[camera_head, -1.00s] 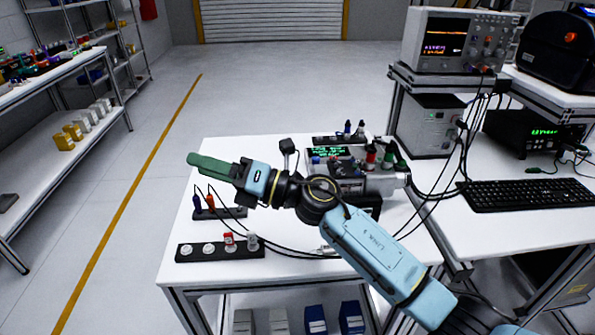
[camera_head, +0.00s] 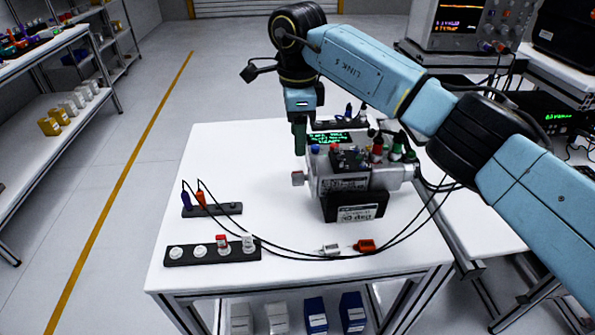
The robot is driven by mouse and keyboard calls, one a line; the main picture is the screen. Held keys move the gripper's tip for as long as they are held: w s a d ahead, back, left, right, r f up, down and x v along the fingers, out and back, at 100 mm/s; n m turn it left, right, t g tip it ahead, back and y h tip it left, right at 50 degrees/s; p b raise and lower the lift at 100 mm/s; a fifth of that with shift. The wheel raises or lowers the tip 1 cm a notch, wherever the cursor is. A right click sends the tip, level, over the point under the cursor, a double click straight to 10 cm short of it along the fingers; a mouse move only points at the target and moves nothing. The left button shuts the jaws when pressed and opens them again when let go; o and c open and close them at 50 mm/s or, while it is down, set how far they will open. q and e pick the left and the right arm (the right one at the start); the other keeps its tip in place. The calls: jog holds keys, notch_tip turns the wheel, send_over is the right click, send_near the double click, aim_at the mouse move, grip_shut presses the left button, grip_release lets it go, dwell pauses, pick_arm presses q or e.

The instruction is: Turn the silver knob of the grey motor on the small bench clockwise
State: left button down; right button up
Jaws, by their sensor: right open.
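The grey motor (camera_head: 340,184) stands on the white small bench (camera_head: 265,150), with a green-lit display (camera_head: 329,138) at its top back. The small silver knob (camera_head: 298,178) sticks out at the motor's left end. My right gripper (camera_head: 300,150) points down with its green fingers just above the knob, apart from it in the picture. It is open and empty; the fingers overlap, so the gap between them does not show. How far it is from the knob in depth is hard to tell. My left gripper is out of view.
A black strip with several round sockets (camera_head: 212,252) and a smaller strip with two plugs (camera_head: 212,210) lie at left. Cables with white and red connectors (camera_head: 365,245) cross the bench front. An oscilloscope (camera_head: 466,22) stands at back right. The bench's left back is clear.

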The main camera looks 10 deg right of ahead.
aim_at(298, 173)
notch_tip(298, 173, down, 10)
jog(key=shift+f, duration=0.25)
jog(key=c, duration=1)
jog(key=shift+o, duration=0.2)
jog(key=shift+t+b, duration=0.3)
jog(key=shift+t, duration=0.1)
